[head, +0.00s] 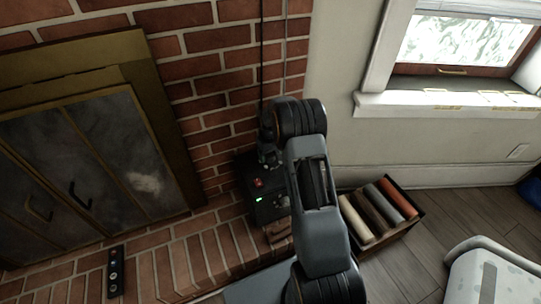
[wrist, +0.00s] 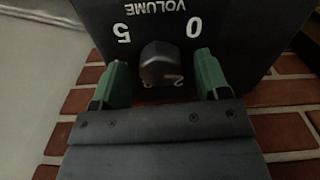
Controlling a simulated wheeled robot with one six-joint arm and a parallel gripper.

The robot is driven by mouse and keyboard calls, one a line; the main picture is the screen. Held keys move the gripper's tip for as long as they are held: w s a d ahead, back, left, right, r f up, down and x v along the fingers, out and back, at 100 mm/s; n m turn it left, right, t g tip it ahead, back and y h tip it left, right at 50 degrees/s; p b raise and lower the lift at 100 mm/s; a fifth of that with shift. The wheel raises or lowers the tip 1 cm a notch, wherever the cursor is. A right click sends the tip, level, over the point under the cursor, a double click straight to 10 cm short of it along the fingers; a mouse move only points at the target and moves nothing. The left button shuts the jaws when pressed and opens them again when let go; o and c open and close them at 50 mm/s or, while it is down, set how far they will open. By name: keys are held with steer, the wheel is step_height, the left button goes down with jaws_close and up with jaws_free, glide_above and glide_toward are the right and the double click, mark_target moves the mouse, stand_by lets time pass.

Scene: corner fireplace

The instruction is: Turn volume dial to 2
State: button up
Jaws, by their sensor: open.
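The volume dial (wrist: 162,64) is a dark grey round knob on a black device, close up in the wrist view. The label VOLUME with the digits 5 and 0 appears upside down above it, 5 at left and 0 at right. A faint pale mark shows on the knob's near lower side; I cannot read it surely. My gripper (wrist: 164,80) is open, its green fingers on either side of the knob with a gap at each side. In the head view the black device (head: 262,190) stands against the brick wall, partly hidden by my arm.
A crate (head: 405,236) of coloured rolls stands right of the device on the wood floor. A fireplace with metal doors (head: 75,165) is at left. A black remote (head: 115,272) lies on the brick hearth (head: 190,255). A window sill (head: 450,104) is at upper right.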

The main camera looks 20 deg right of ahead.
steer(key=shift+c, duration=0.2)
steer(key=c, duration=0.9)
steer(key=shift+m, duration=0.4)
steer(key=m+p, duration=0.2)
steer(key=m, duration=0.2)
steer(key=shift+r, duration=0.1)
steer(key=m+p, duration=0.1)
steer(key=m, duration=0.4)
steer(key=shift+m, duration=0.3)
steer(key=o, duration=0.9)
